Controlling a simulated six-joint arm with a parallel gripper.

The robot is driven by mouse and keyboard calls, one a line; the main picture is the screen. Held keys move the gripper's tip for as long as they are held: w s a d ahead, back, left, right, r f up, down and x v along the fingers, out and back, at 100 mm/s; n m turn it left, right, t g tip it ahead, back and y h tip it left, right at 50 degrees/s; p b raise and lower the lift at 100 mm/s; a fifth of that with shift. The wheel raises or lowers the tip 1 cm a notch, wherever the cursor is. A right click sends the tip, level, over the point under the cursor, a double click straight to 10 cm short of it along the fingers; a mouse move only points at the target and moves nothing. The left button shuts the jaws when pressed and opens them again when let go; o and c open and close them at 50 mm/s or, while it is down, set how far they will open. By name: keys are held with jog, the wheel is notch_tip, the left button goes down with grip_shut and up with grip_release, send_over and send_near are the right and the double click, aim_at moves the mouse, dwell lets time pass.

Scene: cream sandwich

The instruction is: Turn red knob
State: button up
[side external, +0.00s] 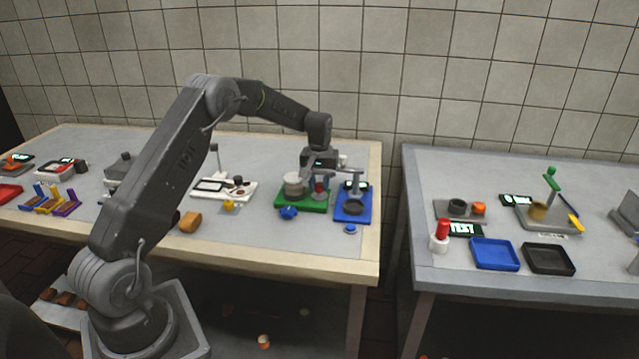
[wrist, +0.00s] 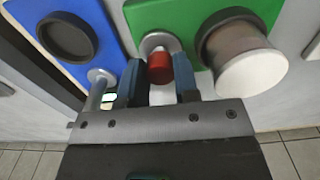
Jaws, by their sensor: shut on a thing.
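The red knob (wrist: 160,68) stands on a grey round base on the green board (wrist: 187,18). It also shows in the side external view (side external: 319,188), below my gripper (side external: 320,177). In the wrist view my gripper (wrist: 159,88) has its two blue-grey fingers on either side of the knob. It is shut on the knob. The green board also carries a pale cylinder (wrist: 250,72) to the right of the knob in the wrist view.
A blue board (side external: 352,214) with a dark round dish (wrist: 66,37) lies beside the green board. A grey post (wrist: 99,88) stands on it close to my gripper. A blue knob (side external: 288,212) sits at the green board's front edge. The table's right edge is near.

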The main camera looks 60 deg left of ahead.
aim_at(319, 184)
jog(key=m, duration=1.3)
jog(key=shift+a, duration=0.1)
jog(key=shift+r, duration=0.1)
dwell(0.3)
jog(key=o, duration=0.9)
notch_tip(319, 184, up, 14)
jog(key=shift+f, duration=0.1)
dwell(0.3)
